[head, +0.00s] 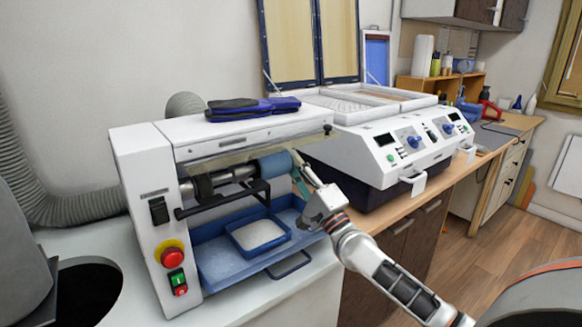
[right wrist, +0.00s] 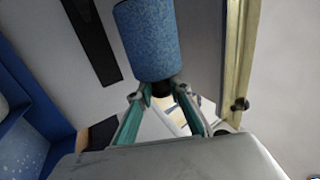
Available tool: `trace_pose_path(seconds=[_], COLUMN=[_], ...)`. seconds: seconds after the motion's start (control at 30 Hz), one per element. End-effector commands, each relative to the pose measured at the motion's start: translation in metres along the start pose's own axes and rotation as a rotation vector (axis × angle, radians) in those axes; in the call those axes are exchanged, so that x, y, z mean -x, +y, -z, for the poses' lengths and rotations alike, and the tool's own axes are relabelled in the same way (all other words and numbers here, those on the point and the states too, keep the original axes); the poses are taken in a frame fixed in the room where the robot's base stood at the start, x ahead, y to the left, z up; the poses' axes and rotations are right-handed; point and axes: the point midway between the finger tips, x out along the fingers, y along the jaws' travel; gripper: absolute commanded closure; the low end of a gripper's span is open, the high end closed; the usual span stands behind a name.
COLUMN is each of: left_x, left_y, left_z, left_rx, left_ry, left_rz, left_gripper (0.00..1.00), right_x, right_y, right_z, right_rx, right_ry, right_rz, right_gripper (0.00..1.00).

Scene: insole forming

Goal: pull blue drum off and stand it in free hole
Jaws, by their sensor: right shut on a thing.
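The blue drum (head: 274,165) is a speckled cylinder at the right end of the grinding machine's metal shaft (head: 225,176), in line with it. I cannot tell whether drum and shaft still touch. My right gripper (head: 301,177) is at the drum's right end, its green fingers closed around a dark hub there. In the right wrist view the drum (right wrist: 147,40) stands out beyond the fingertips (right wrist: 158,92), which pinch the hub at its near end. The free hole for the drum cannot be made out. My left gripper is out of view.
The machine's white housing (head: 150,185) surrounds the shaft on the left and top. A blue tray (head: 222,273) and a small container of pale granules (head: 258,234) lie below. Dark blue insoles (head: 250,107) rest on top. A white press unit (head: 385,150) stands close on the right.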

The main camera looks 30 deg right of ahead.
Motion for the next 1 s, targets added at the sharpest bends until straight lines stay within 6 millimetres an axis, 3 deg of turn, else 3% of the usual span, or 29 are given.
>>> trace_pose_path(seconds=[1.0], left_x=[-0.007], left_y=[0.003], left_z=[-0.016], left_rx=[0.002], left_ry=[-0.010], left_rz=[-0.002], left_gripper=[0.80], right_x=[0.000], right_y=[0.000], right_z=[0.028], right_rx=[0.001], right_ry=[0.000], right_rz=[0.001], right_gripper=[1.00])
